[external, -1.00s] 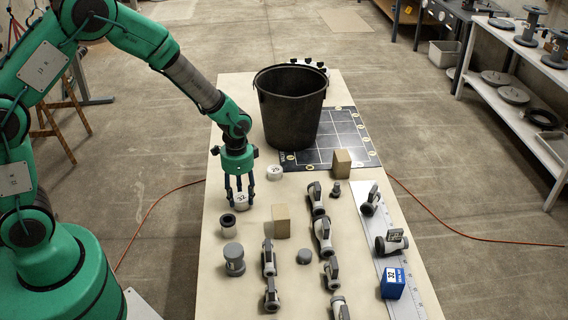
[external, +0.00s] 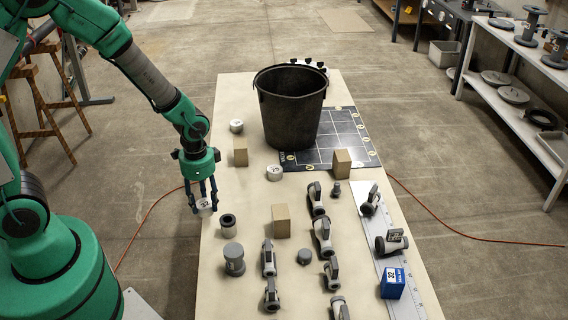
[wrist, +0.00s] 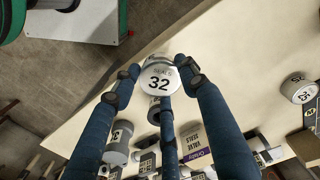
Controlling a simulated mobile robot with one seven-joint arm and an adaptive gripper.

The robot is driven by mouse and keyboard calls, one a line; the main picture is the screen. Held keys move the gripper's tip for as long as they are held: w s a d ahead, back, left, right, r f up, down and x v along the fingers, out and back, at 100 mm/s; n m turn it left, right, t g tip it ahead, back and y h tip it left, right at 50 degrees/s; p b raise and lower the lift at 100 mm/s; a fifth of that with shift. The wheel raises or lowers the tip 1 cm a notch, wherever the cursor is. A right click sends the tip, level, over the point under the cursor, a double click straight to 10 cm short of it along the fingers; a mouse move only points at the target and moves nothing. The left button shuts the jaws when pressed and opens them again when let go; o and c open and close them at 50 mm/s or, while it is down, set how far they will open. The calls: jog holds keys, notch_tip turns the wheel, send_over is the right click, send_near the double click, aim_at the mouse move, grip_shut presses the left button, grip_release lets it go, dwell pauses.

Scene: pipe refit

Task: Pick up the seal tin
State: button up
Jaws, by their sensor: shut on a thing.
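The seal tin (wrist: 160,80) is a round white tin marked "SEALS 32" in the wrist view. My gripper (external: 203,205) is shut on it, with its blue fingers around the tin. In the external view the tin (external: 204,203) shows between the fingertips at the table's left edge, seemingly raised off the surface. Part of the tin's side is hidden by the fingers.
Two other white tins stand on the table (external: 222,290), one at the far left (external: 236,126) and one near the middle (external: 274,173). A black bucket (external: 290,110) stands behind. Tan blocks (external: 281,221), a dark-topped ring (external: 228,225) and several valves (external: 323,235) lie to the right.

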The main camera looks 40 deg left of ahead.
jog(key=shift+s+a+r, duration=0.1)
jog(key=shift+s+a, duration=0.1)
jog(key=shift+s, duration=0.6)
jog(key=shift+s+a+r, duration=0.1)
jog(key=shift+s+a, duration=0.1)
jog(key=shift+s, duration=0.55)
notch_tip(320, 180, up, 37)
jog(key=p, duration=0.1)
jog(key=w+r+n+p, duration=0.2)
jog(key=w+r+p, duration=0.15)
jog(key=w, duration=0.75)
jog(key=w+r+n+p, duration=0.15)
jog(key=w+p, duration=0.35)
jog(key=w, duration=0.6)
jog(key=w+r+n+p, duration=0.2)
jog(key=w+r+p, duration=0.15)
jog(key=w, duration=0.65)
jog(key=w+a+f+n+p, duration=0.1)
jog(key=w+a+f+p, duration=0.15)
jog(key=w, duration=0.45)
jog(key=w+a+f+n+p, duration=0.1)
jog(key=w+p, duration=0.3)
jog(key=w, duration=0.3)
jog(key=w+a+f+n+p, duration=0.3)
jog(key=w+a+f+p, duration=0.2)
jog(key=w+f, duration=0.5)
jog(key=shift+w+a+f+p, duration=0.15)
jog(key=shift+w+f+p, duration=0.3)
jog(key=shift+f, duration=0.2)
